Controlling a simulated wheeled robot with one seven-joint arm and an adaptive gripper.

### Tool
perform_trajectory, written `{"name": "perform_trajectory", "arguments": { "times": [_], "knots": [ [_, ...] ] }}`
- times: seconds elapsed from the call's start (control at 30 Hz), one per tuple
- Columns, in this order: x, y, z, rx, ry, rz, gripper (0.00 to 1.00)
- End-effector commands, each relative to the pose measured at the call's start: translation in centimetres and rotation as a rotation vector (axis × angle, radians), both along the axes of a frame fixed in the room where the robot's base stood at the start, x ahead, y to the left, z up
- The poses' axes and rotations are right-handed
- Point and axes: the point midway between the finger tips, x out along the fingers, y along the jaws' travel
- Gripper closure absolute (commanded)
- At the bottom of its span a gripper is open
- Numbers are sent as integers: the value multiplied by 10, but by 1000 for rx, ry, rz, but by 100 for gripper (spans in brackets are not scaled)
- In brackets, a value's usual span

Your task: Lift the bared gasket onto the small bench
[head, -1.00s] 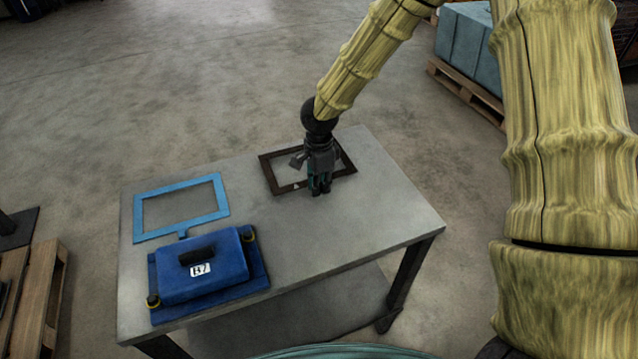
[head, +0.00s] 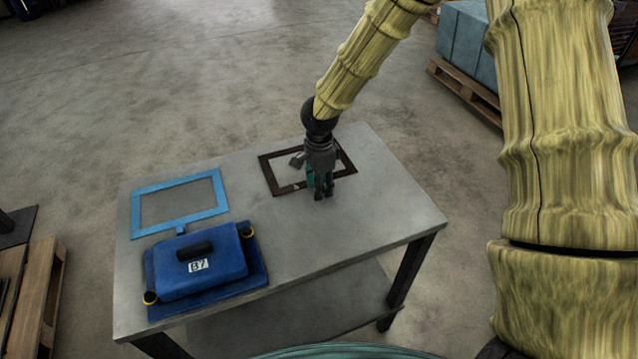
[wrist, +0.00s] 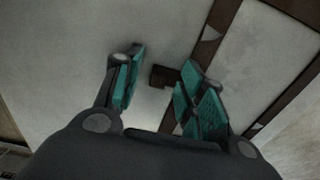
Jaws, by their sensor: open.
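A dark brown rectangular frame gasket (head: 268,172) lies flat on the grey bench (head: 365,225), near its far edge. My gripper (head: 322,196) points down at the gasket's near side, open and empty. In the wrist view, the gasket's short dark tab (wrist: 163,76) shows between the open teal fingertips of my gripper (wrist: 158,88), closer to the right-hand ones. The gasket's bars (wrist: 205,48) run past on the right. My gripper hides part of the near bar in the head view. Whether the fingers touch the tab cannot be told.
A flat blue frame (head: 147,212) with a tab lies at the bench's left. In front of it sits a blue block marked B7 (head: 215,272) with a black handle. Wooden pallets stand left (head: 38,295) and at the far right (head: 465,88). The bench's right part is clear.

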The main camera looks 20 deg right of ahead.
Motion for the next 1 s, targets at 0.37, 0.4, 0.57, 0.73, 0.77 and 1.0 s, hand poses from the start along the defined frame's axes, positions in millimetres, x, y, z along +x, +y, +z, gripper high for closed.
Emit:
{"name": "perform_trajectory", "arguments": {
  "times": [0.37, 0.4, 0.57, 0.73, 0.77, 1.0],
  "knots": [
    [1, 0, 33, 3, -3, -1, 60],
    [0, 0, 40, 3, -2, -1, 60],
    [0, 0, 70, 3, -3, -2, 60],
    [0, -1, 97, 3, -2, -1, 60],
    [0, 0, 101, 2, -1, 0, 60],
    [0, -1, 118, 1, -1, 0, 60]
  ]
}}
